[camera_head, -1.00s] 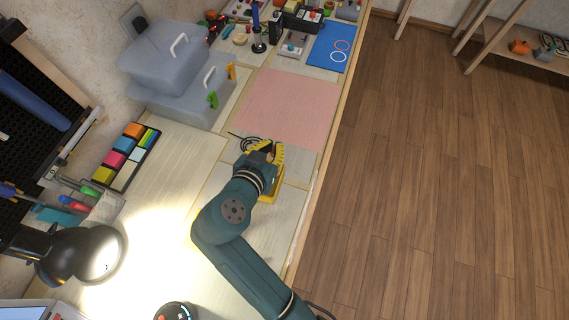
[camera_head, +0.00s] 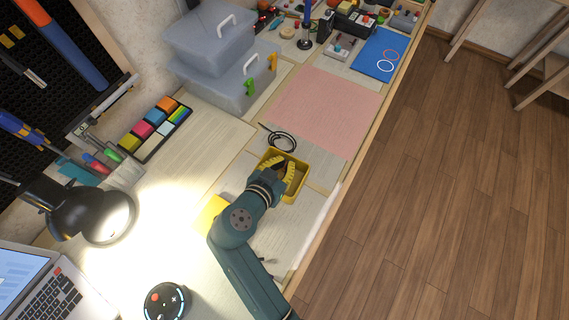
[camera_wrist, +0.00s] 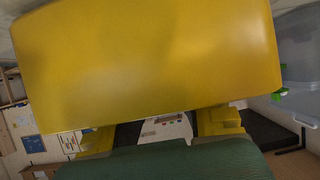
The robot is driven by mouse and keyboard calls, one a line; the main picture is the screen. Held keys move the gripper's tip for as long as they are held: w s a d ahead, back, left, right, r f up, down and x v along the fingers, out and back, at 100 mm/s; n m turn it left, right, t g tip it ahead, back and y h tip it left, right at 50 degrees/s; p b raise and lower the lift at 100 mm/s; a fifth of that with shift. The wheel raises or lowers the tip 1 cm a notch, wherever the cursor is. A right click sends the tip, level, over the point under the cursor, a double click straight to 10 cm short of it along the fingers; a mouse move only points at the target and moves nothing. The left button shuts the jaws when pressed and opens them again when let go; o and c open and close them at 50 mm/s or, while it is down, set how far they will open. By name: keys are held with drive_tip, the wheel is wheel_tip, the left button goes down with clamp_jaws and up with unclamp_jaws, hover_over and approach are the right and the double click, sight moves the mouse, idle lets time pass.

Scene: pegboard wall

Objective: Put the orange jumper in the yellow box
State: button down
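The yellow box (camera_head: 300,193) is an open tray near the front edge of the workbench. My gripper (camera_head: 281,168) is over it, its yellow fingers apart at the box's far side; I cannot tell whether they touch it. In the wrist view my gripper (camera_wrist: 160,126) shows its two yellow fingers wide apart, with nothing visibly held between them. A large yellow surface (camera_wrist: 150,60) fills the top of that view, very close; I cannot tell what it is. I cannot make out an orange jumper in either view; the arm and gripper hide part of the box's inside.
A coiled black cable (camera_head: 282,141) lies just beyond the box. A pink mat (camera_head: 325,108) is clear behind it. A yellow flat thing (camera_head: 212,210) lies beside my arm. Stacked grey bins (camera_head: 225,80), a lamp (camera_head: 85,213) and a laptop (camera_head: 45,290) stand to the left.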

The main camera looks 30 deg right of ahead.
drive_tip(key=shift+f, duration=0.2)
drive_tip(key=c, duration=1.2)
unclamp_jaws()
drive_tip(key=shift+c, duration=0.2)
drive_tip(key=shift+s+a+r, duration=0.15)
drive_tip(key=shift+a+r, duration=0.1)
drive_tip(key=shift+r, duration=0.2)
drive_tip(key=p+v, duration=0.3)
drive_tip(key=v, duration=0.8)
drive_tip(key=w+r+n+t+y, duration=0.3)
drive_tip(key=w+r+t, duration=0.1)
drive_tip(key=r, duration=0.7)
drive_tip(key=w+r+n+t+y, duration=0.3)
drive_tip(key=w+r+t+y, duration=0.15)
drive_tip(key=r, duration=0.65)
drive_tip(key=s+r+n+t+y, duration=0.1)
drive_tip(key=s+r+n+t, duration=0.1)
drive_tip(key=r, duration=0.6)
drive_tip(key=s+r+n+t+y, duration=0.1)
drive_tip(key=s+r+n+t, duration=0.2)
drive_tip(key=s+r+t, duration=0.2)
wheel_tip(320, 180, up, 4)
drive_tip(key=shift+f, duration=0.2)
